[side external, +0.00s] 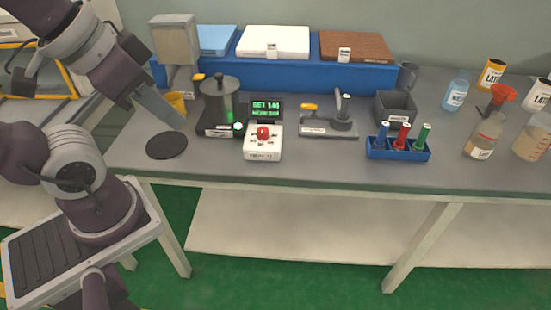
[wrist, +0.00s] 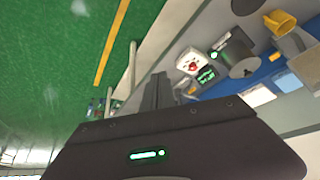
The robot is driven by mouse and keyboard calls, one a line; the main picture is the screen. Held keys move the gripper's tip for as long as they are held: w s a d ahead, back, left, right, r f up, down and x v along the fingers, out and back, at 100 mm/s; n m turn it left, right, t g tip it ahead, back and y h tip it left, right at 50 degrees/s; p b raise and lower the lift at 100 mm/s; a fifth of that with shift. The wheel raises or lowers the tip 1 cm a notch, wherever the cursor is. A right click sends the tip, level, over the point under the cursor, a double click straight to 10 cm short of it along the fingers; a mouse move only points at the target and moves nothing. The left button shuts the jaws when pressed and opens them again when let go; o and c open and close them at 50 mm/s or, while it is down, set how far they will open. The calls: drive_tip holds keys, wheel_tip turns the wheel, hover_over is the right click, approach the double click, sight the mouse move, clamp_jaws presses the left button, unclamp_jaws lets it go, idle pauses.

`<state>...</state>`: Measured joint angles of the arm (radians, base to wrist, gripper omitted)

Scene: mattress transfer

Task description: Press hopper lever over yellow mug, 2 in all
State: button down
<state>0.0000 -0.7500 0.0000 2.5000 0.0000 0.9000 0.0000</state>
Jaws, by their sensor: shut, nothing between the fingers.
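The hopper (side external: 175,42) is a grey-beige box on a stand at the back left of the bench. A small yellow lever (side external: 198,77) shows at its lower right. The yellow mug (side external: 177,101) stands below the hopper, partly hidden behind my gripper in the side view; it also shows at the upper right of the wrist view (wrist: 282,22). My gripper (side external: 181,124) is shut and empty, pointing down to the right in front of the mug. In the wrist view its fingers (wrist: 159,78) are together with nothing between them. Contact with the lever is not visible.
A dark pot (side external: 221,98) stands on a base right of the mug, beside a green-lit display (side external: 266,109) and a white box with a red knob (side external: 263,142). A black round mat (side external: 167,146) lies in front. A tube rack (side external: 398,151) and bottles stand right.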

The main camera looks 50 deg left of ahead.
idle(0.8)
drive_tip(key=w+a+r+n+g+h, duration=0.1)
drive_tip(key=w+a+r, duration=0.1)
drive_tip(key=w, duration=0.4)
drive_tip(key=w+a+r+n+h, duration=0.1)
drive_tip(key=w+a+n+h, duration=0.1)
drive_tip(key=w, duration=0.5)
drive_tip(key=n+t+y, duration=0.3)
drive_tip(key=n+t, duration=0.2)
hover_over(196, 77)
wheel_tip(196, 77, down, 10)
drive_tip(key=shift+a, duration=0.1)
drive_tip(key=shift+f, duration=4.3)
